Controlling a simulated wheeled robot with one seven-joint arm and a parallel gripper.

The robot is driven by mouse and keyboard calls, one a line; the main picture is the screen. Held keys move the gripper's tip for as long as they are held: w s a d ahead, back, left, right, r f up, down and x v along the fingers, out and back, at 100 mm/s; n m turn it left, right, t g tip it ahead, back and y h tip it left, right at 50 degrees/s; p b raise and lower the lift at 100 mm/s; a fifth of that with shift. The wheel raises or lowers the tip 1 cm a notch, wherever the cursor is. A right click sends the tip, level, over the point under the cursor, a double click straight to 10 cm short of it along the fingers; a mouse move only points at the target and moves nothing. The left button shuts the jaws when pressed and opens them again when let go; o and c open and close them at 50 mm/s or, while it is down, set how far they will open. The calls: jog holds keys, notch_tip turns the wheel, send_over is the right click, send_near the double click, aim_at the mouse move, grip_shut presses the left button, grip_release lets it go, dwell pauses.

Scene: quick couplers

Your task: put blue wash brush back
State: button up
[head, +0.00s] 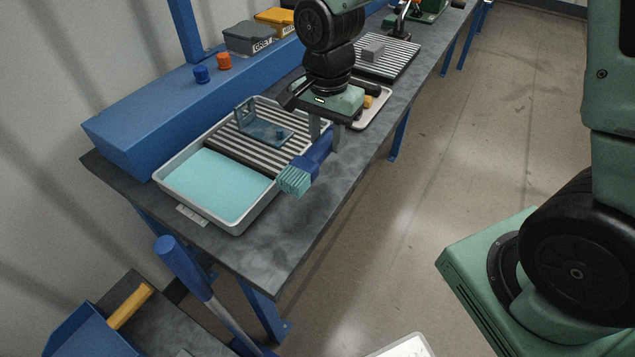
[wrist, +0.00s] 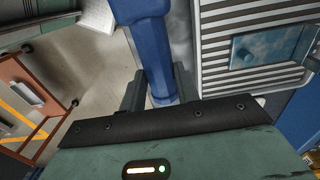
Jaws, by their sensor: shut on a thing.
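The blue wash brush has a blue handle (head: 318,152) and pale teal bristles (head: 293,181). My gripper (head: 326,135) is shut on the handle. The bristles point toward the lower left in the head view, over the near right side of the grey wash tray (head: 237,226). In the wrist view the blue handle (wrist: 150,45) runs between the two dark fingers (wrist: 155,92). The bristles are out of sight there. I cannot tell whether the brush touches the tray rim.
The wash tray holds teal liquid (head: 213,186) and a ribbed rack with a blue-grey bracket (head: 262,128). Blue (head: 201,74) and orange (head: 224,60) caps stand on the blue ledge (head: 150,121). A smaller tray (head: 378,106) is behind my gripper. The bench's near corner (head: 262,250) is bare.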

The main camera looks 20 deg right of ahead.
aim_at(325, 180)
notch_tip(325, 180, down, 9)
jog(key=shift+s+r+p, duration=0.1)
jog(key=shift+p, duration=0.2)
grip_shut()
jog(key=o, duration=1.1)
grip_release()
